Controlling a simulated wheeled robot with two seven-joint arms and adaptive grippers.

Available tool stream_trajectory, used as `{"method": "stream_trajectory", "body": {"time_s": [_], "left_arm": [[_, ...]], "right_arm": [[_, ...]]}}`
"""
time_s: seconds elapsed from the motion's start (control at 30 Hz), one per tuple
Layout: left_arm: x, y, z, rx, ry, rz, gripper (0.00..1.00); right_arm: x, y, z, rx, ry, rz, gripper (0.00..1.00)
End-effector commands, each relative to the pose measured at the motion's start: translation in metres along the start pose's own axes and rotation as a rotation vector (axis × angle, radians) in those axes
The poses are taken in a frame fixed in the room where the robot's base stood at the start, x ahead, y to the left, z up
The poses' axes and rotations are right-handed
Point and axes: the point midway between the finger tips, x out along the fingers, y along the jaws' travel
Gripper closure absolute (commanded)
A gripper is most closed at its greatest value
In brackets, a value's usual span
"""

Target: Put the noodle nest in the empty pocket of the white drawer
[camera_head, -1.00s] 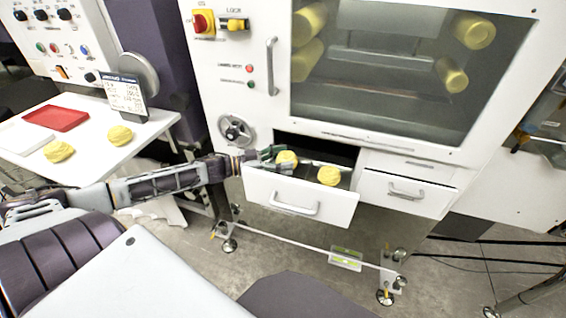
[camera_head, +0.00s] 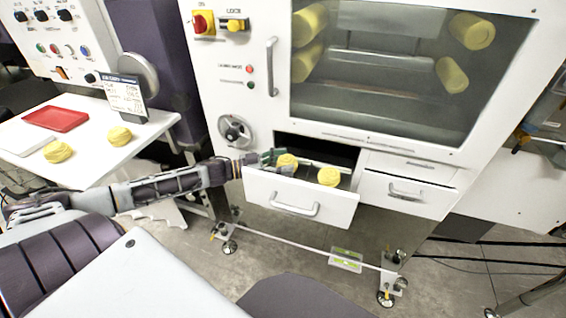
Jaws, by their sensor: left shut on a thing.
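The white drawer (camera_head: 270,203) stands pulled out from the front of the machine. My left gripper (camera_head: 280,160) is over the left part of the drawer, shut on a yellow noodle nest (camera_head: 287,161). I cannot tell whether this nest touches the drawer floor. A second noodle nest (camera_head: 328,177) sits in the right part of the drawer. The drawer's front panel hides the bottoms of the pockets. My right gripper is not in view.
A white side table (camera_head: 110,160) at the left bears two more noodle nests (camera_head: 58,151) (camera_head: 119,136), a red tray (camera_head: 60,119) and a small sign (camera_head: 126,96). A shut drawer (camera_head: 420,190) is right of the open one. The windowed machine front rises behind.

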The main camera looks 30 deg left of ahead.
Motion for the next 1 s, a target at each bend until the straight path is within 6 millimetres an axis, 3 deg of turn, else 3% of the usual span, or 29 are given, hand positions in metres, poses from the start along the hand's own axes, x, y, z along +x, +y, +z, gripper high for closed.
{"method": "stream_trajectory", "body": {"time_s": [0.27,0.3,0.37,0.77,1.0], "left_arm": [[0.001,0.0,0.003,0.001,0.001,0.001,0.61],[0.0,0.0,0.003,0.0,0.0,0.001,0.33],[0.0,0.0,0.003,0.0,0.0,0.001,0.25],[0.0,0.0,0.002,0.0,0.0,0.001,0.25],[0.0,0.001,-0.008,0.0,0.0,0.002,0.25]], "right_arm": [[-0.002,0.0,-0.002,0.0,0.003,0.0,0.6],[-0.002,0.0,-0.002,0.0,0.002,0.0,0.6],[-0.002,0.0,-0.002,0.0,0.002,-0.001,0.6],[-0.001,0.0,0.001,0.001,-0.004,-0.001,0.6],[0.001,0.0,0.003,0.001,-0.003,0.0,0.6]]}}
